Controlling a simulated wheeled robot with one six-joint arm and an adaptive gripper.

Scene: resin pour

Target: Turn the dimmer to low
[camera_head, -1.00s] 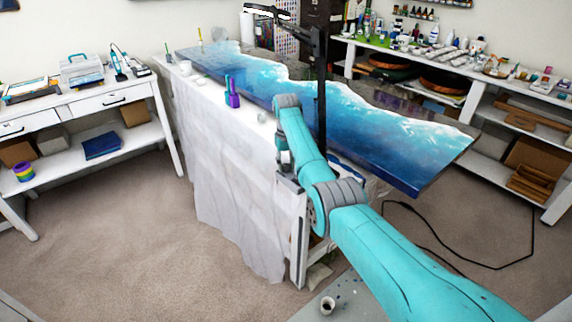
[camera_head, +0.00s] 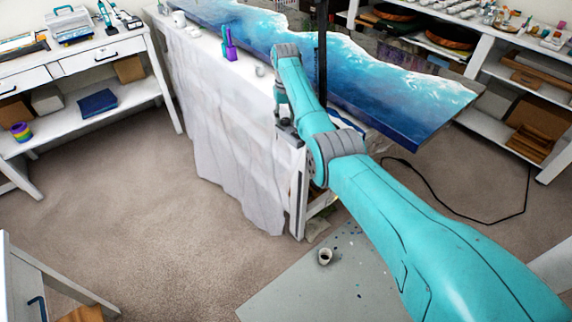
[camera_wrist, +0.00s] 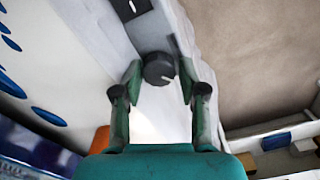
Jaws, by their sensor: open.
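The dimmer is a round dark knob (camera_wrist: 158,66) with a small pale mark on its lower right side. It sits on a pale panel (camera_wrist: 150,30) in the wrist view. My gripper (camera_wrist: 159,78) is open, with one green finger on each side of the knob. I cannot tell whether either finger touches it. In the head view my gripper (camera_head: 287,128) is at the near end of the cloth-draped table (camera_head: 235,150), partly hidden by my arm. The knob cannot be made out there.
A black rectangular switch (camera_wrist: 131,8) is on the same panel. A blue and white resin slab (camera_head: 370,90) lies on the table. A purple bottle (camera_head: 229,45) and a white mug (camera_head: 179,19) stand along its edge. A small cup (camera_head: 324,257) is on the grey floor mat (camera_head: 290,285).

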